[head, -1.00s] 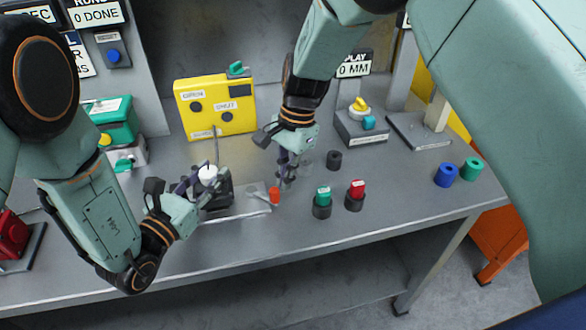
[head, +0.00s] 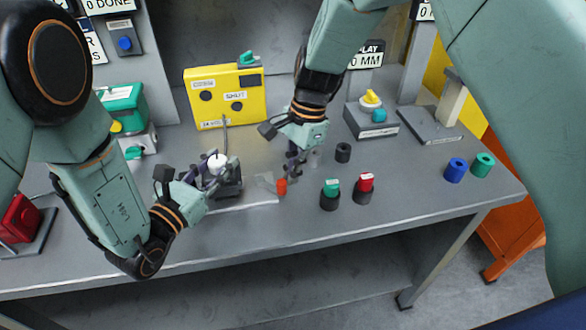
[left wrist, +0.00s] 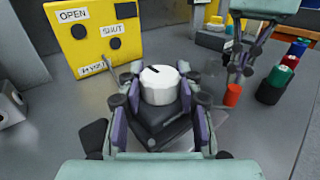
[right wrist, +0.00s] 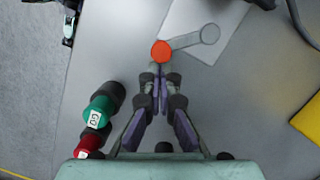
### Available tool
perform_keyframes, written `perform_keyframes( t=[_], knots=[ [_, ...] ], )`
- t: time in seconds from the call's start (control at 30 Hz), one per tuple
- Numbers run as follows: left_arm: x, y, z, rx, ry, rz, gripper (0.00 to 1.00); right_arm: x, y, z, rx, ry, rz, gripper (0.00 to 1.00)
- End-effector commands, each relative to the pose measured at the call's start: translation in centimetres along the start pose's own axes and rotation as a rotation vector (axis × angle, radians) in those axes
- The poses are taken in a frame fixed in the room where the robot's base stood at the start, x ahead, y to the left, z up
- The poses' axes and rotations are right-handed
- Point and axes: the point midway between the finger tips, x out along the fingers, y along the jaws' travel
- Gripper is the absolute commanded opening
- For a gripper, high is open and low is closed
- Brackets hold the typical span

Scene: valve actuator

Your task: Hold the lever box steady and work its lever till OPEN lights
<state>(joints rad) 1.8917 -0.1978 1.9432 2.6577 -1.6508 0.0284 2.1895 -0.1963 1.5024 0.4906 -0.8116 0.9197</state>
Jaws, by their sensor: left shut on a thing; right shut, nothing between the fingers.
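The lever box (head: 229,188) is a dark block with a white round cap (left wrist: 158,86) bearing a black mark. It stands on a pale plate on the bench. My left gripper (head: 208,178) is shut on it, with fingers at both sides in the left wrist view. A grey lever (right wrist: 188,42) ends in an orange knob (right wrist: 162,51), right of the box in the head view (head: 281,186). My right gripper (right wrist: 160,72) is shut and empty, its tips close beside the knob; contact is unclear. The yellow panel (head: 225,98) has OPEN and SHUT lamps, both dark.
Green (head: 330,194) and red (head: 365,188) buttons stand on dark bases right of my right gripper. A black cylinder (head: 343,152) stands behind them. Blue (head: 455,170) and green (head: 482,165) cylinders are farther right. The bench front between is clear.

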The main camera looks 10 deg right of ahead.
Motion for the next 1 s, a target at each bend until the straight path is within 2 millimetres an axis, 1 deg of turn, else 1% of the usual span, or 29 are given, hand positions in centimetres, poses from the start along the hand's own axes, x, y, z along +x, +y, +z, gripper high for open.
perform_keyframes(
  t=[0.03, 0.47, 0.7, 1.0],
  knots=[
    [-0.1, -0.1, -0.3, -0.003, 0.010, -0.002, 0.00, 0.1, 0.1, 0.1, 0.014, 0.000, -0.001, 0.00],
    [-0.1, -0.2, -0.4, -0.003, 0.011, -0.003, 0.00, 0.5, 1.2, 1.9, 0.259, 0.000, -0.061, 0.00],
    [-0.1, -0.2, -0.4, -0.003, 0.011, -0.003, 0.00, 0.8, 1.5, 2.9, 0.269, 0.000, -0.064, 0.00],
    [-0.1, -0.2, -0.4, -0.003, 0.011, -0.003, 0.00, 1.0, 1.7, 3.5, 0.268, 0.000, -0.063, 0.00]
  ],
)
